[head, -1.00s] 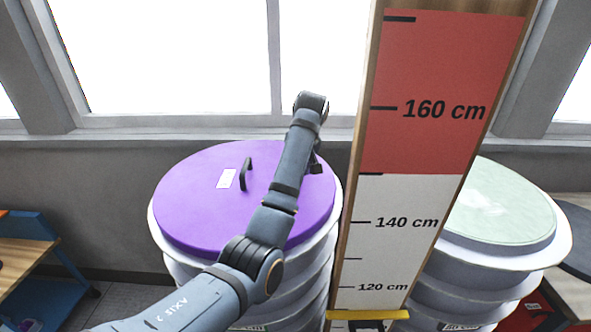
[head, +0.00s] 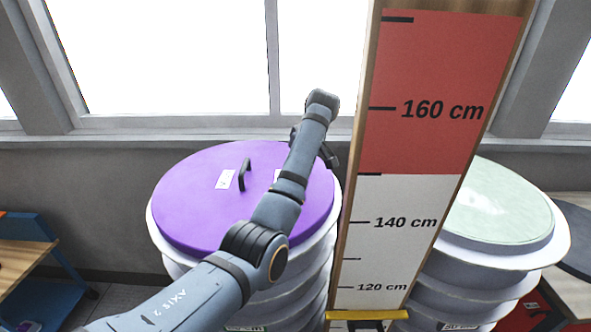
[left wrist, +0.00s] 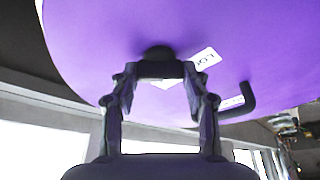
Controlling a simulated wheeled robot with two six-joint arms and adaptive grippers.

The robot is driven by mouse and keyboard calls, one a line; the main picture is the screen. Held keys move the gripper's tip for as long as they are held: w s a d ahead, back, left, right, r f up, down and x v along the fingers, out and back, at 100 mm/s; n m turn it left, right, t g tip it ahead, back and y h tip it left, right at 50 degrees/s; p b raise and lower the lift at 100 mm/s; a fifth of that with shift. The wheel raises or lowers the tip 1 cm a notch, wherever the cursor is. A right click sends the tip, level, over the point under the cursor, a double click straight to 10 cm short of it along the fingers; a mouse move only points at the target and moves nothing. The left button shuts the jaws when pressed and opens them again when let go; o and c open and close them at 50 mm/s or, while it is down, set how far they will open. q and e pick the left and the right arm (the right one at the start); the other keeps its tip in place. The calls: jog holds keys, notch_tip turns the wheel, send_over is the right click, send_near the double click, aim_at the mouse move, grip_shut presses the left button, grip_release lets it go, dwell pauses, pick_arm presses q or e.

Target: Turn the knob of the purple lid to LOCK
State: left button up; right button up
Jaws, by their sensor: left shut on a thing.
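The purple lid (head: 190,210) lies on a white ribbed drum in the head view, and it fills the top of the left wrist view (left wrist: 110,30). A dark knob (left wrist: 158,53) stands out from the lid in the left wrist view. My left gripper (left wrist: 160,72) is shut on the knob, its two fingers on either side. A white label (left wrist: 206,58) starting with "LO" is just right of the knob; the rest is hard to read. In the head view my left arm hides the knob and most of the gripper. My right gripper is not in view.
A black handle (head: 244,174) rises from the lid near a white label (head: 226,180). A tall height board (head: 420,130) stands close to the right of my left arm. A second drum with a pale green lid (head: 500,205) is beyond it. Windows are behind.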

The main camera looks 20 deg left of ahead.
pick_arm(q)
jog(key=o, duration=1.1)
jog(key=shift+o, duration=0.3)
